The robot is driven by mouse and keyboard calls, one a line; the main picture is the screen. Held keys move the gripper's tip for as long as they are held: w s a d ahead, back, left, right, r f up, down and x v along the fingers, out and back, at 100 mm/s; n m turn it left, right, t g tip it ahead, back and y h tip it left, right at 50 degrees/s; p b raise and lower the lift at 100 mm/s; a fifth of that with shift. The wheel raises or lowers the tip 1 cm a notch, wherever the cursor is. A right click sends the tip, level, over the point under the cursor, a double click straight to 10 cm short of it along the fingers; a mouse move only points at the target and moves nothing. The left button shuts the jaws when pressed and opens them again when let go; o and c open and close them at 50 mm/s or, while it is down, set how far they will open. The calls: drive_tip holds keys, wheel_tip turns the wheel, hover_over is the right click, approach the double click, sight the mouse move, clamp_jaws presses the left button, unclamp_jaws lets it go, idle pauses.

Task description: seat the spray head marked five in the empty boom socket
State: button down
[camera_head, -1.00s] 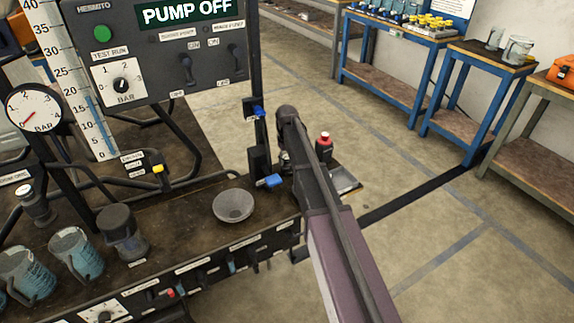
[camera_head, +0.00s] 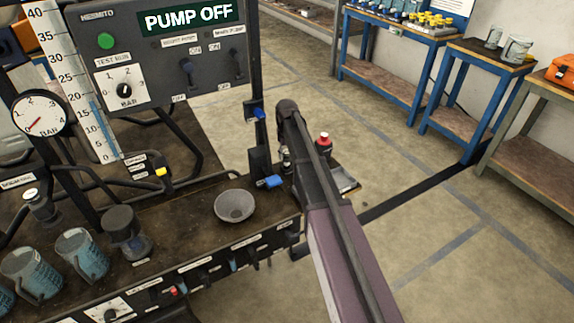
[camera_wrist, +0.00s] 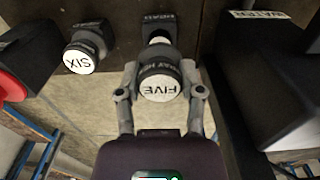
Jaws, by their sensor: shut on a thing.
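The spray head marked FIVE (camera_wrist: 161,84) is in the middle of the wrist view, with its white lettered face toward the camera. My gripper (camera_wrist: 160,92) is shut on it, one finger on each side. A narrower neck with a white part (camera_wrist: 158,38) shows beyond the head, under a partly readable label. I cannot tell whether the head is seated on anything there. A second spray head marked SIX (camera_wrist: 82,55) is to the left, apart from my gripper. In the head view my own arm hides the gripper and the held head. I cannot make out an empty boom socket.
A dark box-like part (camera_wrist: 268,80) stands close right of the gripper, and a red round part (camera_wrist: 12,85) is at far left. The bench holds a grey bowl (camera_head: 235,206), jugs (camera_head: 82,254) and a red-capped item (camera_head: 324,140). The floor at right is open.

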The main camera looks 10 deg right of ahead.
drive_tip(key=shift+r+p, duration=0.6)
drive_tip(key=shift+r, duration=0.05)
drive_tip(key=shift+r, duration=0.2)
drive_tip(key=shift+s, duration=0.1)
idle(0.5)
